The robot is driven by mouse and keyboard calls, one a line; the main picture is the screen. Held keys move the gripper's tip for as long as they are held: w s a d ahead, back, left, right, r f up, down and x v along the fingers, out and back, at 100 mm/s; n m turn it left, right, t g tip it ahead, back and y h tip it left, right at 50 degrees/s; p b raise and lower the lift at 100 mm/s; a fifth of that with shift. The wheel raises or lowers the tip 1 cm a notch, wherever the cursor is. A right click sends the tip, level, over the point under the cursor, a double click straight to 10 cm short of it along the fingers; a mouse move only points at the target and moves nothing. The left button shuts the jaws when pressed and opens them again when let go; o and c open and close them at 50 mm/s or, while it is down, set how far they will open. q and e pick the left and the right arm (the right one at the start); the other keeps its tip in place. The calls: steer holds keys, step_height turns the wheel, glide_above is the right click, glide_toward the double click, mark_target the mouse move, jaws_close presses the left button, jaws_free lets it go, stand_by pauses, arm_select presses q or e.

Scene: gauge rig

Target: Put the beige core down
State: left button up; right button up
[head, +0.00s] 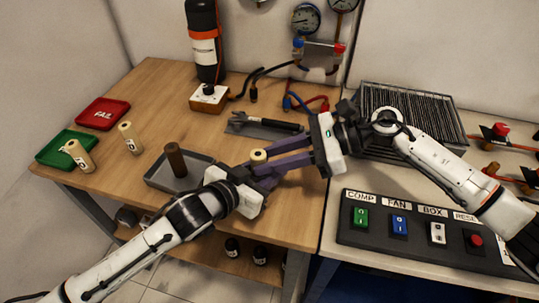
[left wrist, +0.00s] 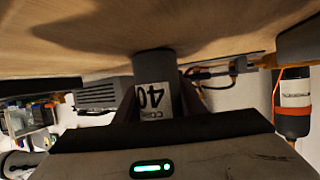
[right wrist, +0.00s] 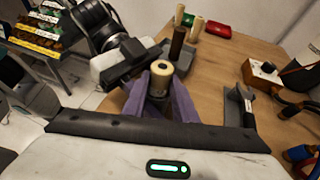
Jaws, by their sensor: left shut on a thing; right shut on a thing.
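The beige core (head: 258,155) stands about upright near the front right of the wooden table. My right gripper (head: 268,158) is shut on it, coming from the right; its beige top shows between the purple fingers in the right wrist view (right wrist: 161,68). My left gripper (head: 262,172) reaches in from the front left and is shut on the same core, lower down. In the left wrist view the core (left wrist: 155,95) shows a white label with "40", its shaded end close to the table; I cannot tell whether it touches.
A grey tray (head: 153,183) holds a brown core (head: 175,160). One beige core (head: 79,157) is at the green tray (head: 52,150); another (head: 130,138) stands on the table. A red tray (head: 103,112) lies behind. A wrench (head: 265,123) and switch panel (head: 420,240) are nearby.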

steer(key=o, duration=1)
steer(key=shift+o, duration=0.2)
steer(key=shift+r, duration=0.3)
steer(key=v, duration=1.2)
steer(key=shift+r, duration=0.25)
arm_select(q)
steer(key=o, duration=1.3)
steer(key=shift+a, duration=0.1)
